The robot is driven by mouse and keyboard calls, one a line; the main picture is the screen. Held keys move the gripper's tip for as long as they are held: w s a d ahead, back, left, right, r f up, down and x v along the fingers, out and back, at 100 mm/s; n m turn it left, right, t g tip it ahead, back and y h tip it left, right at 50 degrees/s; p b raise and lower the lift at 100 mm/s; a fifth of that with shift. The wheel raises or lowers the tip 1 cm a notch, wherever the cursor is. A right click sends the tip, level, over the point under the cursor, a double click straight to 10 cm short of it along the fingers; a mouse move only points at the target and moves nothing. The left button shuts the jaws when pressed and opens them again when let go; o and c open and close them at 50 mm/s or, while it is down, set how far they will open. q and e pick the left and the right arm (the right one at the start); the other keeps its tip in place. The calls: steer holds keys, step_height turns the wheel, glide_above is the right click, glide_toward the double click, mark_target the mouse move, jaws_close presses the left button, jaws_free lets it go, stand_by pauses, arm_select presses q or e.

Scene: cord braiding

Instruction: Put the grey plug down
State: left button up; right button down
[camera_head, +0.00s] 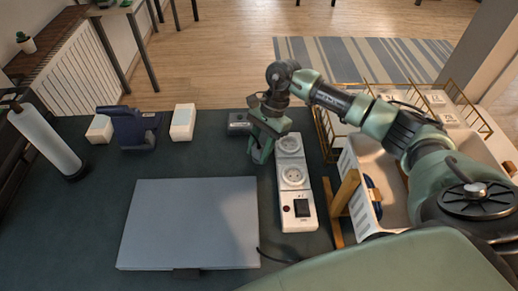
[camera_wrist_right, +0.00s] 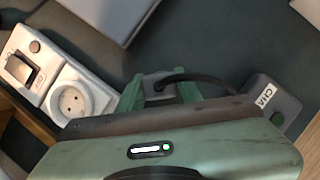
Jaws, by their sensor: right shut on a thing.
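My right gripper (camera_head: 260,155) is low over the dark desk, just left of the white power strip (camera_head: 299,213). In the right wrist view its green fingers (camera_wrist_right: 158,92) are shut on the grey plug (camera_wrist_right: 155,84). A dark cord runs from the plug to a grey adapter box (camera_wrist_right: 270,97) with a white label. That box lies behind the gripper in the head view (camera_head: 238,123). The strip has two round sockets, both empty, and a dark switch; part of it shows in the wrist view (camera_wrist_right: 50,82). Whether the plug touches the desk I cannot tell. My left gripper is out of view.
A flat grey-blue slab like a closed laptop (camera_head: 190,222) lies left of the strip. A navy stand (camera_head: 132,130) is between two white blocks. A white cylinder (camera_head: 45,139) is far left. A white bin (camera_head: 358,204) and a wire rack are at the right. Bare desk lies behind the slab.

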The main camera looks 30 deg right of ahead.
steer(key=shift+f, duration=0.15)
steer(key=c, duration=1)
jaws_free()
steer(key=shift+o, duration=0.2)
steer(key=shift+r, duration=0.2)
steer(key=b+v, duration=0.2)
steer(key=v, duration=1)
